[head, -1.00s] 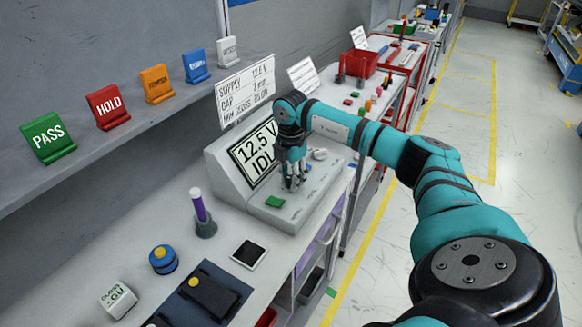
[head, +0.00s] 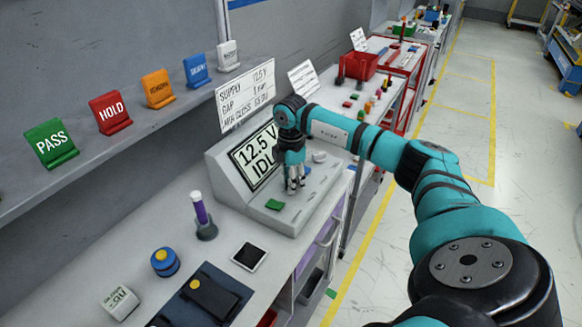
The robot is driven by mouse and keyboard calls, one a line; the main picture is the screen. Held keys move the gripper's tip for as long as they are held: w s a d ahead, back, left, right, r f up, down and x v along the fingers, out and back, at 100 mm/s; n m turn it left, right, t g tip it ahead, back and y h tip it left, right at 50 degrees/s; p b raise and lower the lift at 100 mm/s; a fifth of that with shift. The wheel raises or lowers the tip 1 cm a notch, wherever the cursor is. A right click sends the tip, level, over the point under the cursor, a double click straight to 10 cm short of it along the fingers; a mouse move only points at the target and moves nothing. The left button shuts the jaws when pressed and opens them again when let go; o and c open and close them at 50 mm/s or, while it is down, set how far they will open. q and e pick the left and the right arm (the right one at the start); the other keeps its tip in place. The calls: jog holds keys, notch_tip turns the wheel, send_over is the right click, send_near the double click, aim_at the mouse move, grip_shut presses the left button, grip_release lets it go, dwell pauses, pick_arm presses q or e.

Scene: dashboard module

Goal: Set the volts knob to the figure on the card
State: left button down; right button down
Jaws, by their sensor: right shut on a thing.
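The grey console (head: 232,195) stands on the bench with a sloped screen (head: 256,155) reading 12.5 V and, partly hidden by my arm, "IDL". The white card (head: 246,94) above it has a supply line that appears to read 12.5 V; its lower lines are blurred. My right gripper (head: 294,188) points down at the console's control panel, its fingers shut on a small control there. That control, apparently the volts knob, is hidden by the fingers. A pale round knob (head: 319,156) sits farther back on the panel. My left gripper is out of view.
A green button (head: 274,204) lies just in front of my right gripper. A purple-filled cylinder (head: 200,212), a blue-and-yellow puck (head: 165,262), a small tablet (head: 250,257) and a white block (head: 119,300) stand nearer. Coloured signs line the shelf (head: 95,160).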

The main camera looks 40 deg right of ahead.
jog(key=c, duration=0.9)
grip_release()
jog(key=shift+r, duration=0.1)
jog(key=shift+c, duration=0.2)
notch_tip(320, 180, up, 12)
